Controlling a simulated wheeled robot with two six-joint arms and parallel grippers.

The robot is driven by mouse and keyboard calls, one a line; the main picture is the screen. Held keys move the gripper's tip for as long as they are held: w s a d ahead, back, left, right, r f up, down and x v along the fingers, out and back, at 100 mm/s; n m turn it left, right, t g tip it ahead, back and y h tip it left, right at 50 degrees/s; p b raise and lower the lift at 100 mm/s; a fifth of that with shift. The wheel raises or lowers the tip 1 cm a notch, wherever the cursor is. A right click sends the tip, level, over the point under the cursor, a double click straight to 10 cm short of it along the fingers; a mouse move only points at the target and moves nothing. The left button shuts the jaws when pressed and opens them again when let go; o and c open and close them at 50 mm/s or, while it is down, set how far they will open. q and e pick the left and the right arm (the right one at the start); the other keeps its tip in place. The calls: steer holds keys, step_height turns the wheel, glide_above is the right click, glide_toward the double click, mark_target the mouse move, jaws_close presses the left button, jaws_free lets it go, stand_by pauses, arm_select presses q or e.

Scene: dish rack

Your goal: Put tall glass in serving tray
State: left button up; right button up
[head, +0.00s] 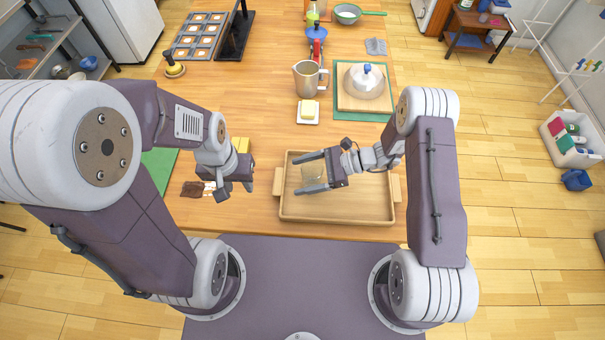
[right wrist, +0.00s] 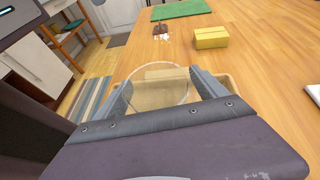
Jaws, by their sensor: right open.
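The tall glass (head: 313,172) is clear and see-through. In the head view it shows over the left part of the wooden serving tray (head: 345,218). My right gripper (head: 298,174) is open, with one finger on each side of the glass. In the right wrist view the round rim of the glass (right wrist: 160,68) shows between the two spread fingers (right wrist: 160,92), with the tray behind it. The glass's base is hard to make out, so I cannot tell whether it touches the tray floor. My left gripper (head: 220,190) is left of the tray, away from the glass; its jaw opening is unclear.
A yellow block (head: 241,145) and a brown item (head: 193,189) lie left of the tray. The tray's right half is empty.

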steer(key=v, duration=0.9)
steer(key=shift+b, duration=0.4)
steer(key=shift+d+r, duration=0.1)
steer(key=shift+r, duration=0.05)
step_height(320, 180, up, 7)
steer(key=a+n+h, duration=0.1)
steer(key=a+n, duration=0.1)
steer(key=n, duration=0.1)
steer(key=s+r+n+g+h, duration=0.1)
steer(key=s+r+n+h, duration=0.25)
steer(key=s, duration=0.35)
steer(key=s+d+f+n+t+h, duration=0.1)
steer(key=d+f+n+t+h, duration=0.1)
steer(key=d+n+h, duration=0.2)
steer(key=s+d+f+n+t+h, duration=0.1)
steer(key=d+n+h, duration=0.3)
steer(key=d, duration=0.6)
steer(key=shift+s+f+n+t+h, duration=0.4)
steer(key=shift+s+f+n, duration=0.1)
steer(key=shift+s+n, duration=0.25)
